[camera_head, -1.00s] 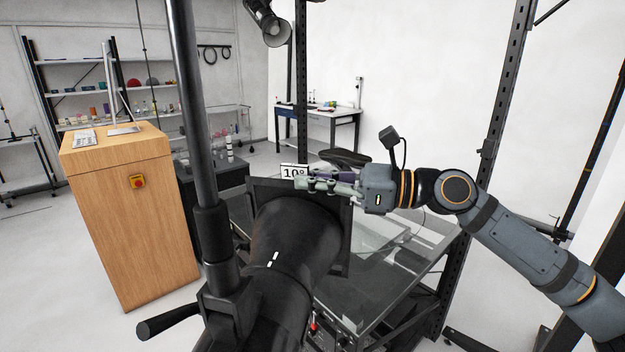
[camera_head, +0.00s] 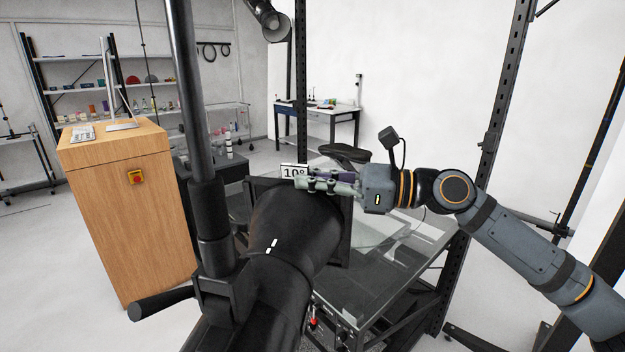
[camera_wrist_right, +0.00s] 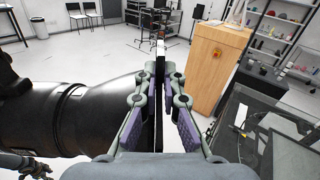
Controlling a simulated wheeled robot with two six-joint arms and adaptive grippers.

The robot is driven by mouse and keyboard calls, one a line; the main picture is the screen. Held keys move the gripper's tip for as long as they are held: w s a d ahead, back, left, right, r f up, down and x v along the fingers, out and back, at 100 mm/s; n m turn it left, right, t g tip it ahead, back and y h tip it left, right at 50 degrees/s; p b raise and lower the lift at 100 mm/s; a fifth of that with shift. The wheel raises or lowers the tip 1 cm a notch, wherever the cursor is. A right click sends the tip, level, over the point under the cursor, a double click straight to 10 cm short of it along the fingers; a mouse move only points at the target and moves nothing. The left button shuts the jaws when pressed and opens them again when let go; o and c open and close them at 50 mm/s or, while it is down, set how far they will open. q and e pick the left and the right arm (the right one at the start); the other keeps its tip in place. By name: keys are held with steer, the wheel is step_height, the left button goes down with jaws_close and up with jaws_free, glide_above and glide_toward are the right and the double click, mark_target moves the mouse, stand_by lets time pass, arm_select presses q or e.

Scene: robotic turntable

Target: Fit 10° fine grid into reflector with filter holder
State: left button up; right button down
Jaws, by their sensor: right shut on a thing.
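The black reflector (camera_head: 290,232) stands in the middle of the head view, with a square filter holder frame (camera_head: 344,240) at its far end. My right gripper (camera_head: 312,182) is at the top edge of that frame, shut on the 10° grid, whose white "10°" label (camera_head: 293,170) sticks up beside the fingertips. In the right wrist view the gripper (camera_wrist_right: 158,85) holds the thin dark grid (camera_wrist_right: 160,52) edge-on, close beside the reflector's rim (camera_wrist_right: 100,110). Most of the grid is hidden, so I cannot tell how far it sits in the holder. My left gripper is not in view.
A wooden cabinet (camera_head: 130,215) with a red button stands on the left. A glass-topped turntable (camera_head: 385,290) lies beyond and right of the reflector. A dark vertical post (camera_head: 490,150) rises on the right, and a black stand pole (camera_head: 185,90) rises left of the reflector.

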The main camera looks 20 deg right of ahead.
steer(key=c, duration=1.4)
jaws_free()
step_height(320, 180, up, 10)
steer(key=shift+f, duration=0.1)
